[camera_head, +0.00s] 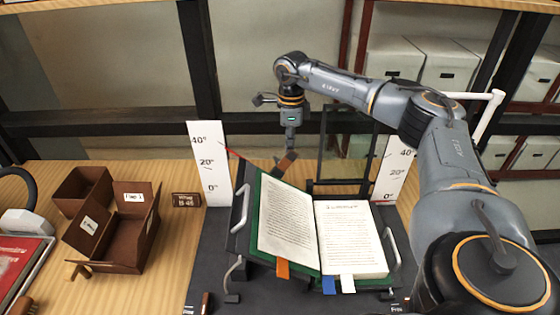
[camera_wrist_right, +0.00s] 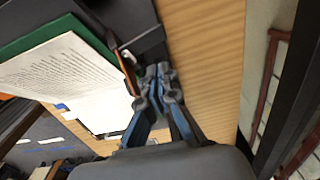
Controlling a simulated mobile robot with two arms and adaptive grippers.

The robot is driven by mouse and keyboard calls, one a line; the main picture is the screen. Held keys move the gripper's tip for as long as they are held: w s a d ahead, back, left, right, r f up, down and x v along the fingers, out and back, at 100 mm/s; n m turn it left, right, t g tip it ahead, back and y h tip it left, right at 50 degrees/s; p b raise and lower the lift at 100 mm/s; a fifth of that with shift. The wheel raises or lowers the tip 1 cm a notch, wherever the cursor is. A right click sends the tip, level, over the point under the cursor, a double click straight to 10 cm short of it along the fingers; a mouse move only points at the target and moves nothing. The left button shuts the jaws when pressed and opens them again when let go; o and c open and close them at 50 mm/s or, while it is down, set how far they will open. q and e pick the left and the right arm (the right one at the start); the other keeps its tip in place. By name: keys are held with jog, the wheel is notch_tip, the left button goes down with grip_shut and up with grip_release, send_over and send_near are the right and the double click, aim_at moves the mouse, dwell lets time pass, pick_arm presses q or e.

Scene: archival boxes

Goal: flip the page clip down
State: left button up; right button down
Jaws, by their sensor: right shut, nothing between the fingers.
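An open book (camera_head: 287,222) with a green cover lies on a dark cradle (camera_head: 217,250), its left side tilted up. A brown clip (camera_head: 287,162) stands at the top edge of the left page. It also shows as a brown strip (camera_wrist_right: 128,72) beside the page edge in the right wrist view. My right gripper (camera_head: 291,150) points down behind the book's top edge. Its fingertips (camera_wrist_right: 160,72) are shut and empty, right beside the clip; I cannot tell whether they touch it. My left gripper is not in view.
White angle scales (camera_head: 211,165) stand at both sides of the cradle, with metal handles (camera_head: 240,212) near the book. Open brown boxes (camera_head: 128,232) and a small labelled block (camera_head: 186,200) sit on the wooden table at left. White boxes (camera_head: 395,62) fill shelves behind.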

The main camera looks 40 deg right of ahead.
aim_at(291, 160)
jog(key=shift+s+a, duration=0.1)
dwell(0.6)
jog(key=shift+s+a+f, duration=0.15)
jog(key=shift+s+a, duration=0.7)
jog(key=shift+s, duration=0.15)
jog(key=shift+s+a+f, duration=0.15)
jog(key=shift+s+a, duration=0.65)
jog(key=shift+s, duration=0.2)
notch_tip(291, 160, up, 10)
jog(key=w+d+p, duration=0.2)
jog(key=p, duration=0.6)
jog(key=shift+w, duration=0.15)
jog(key=shift+a, duration=0.1)
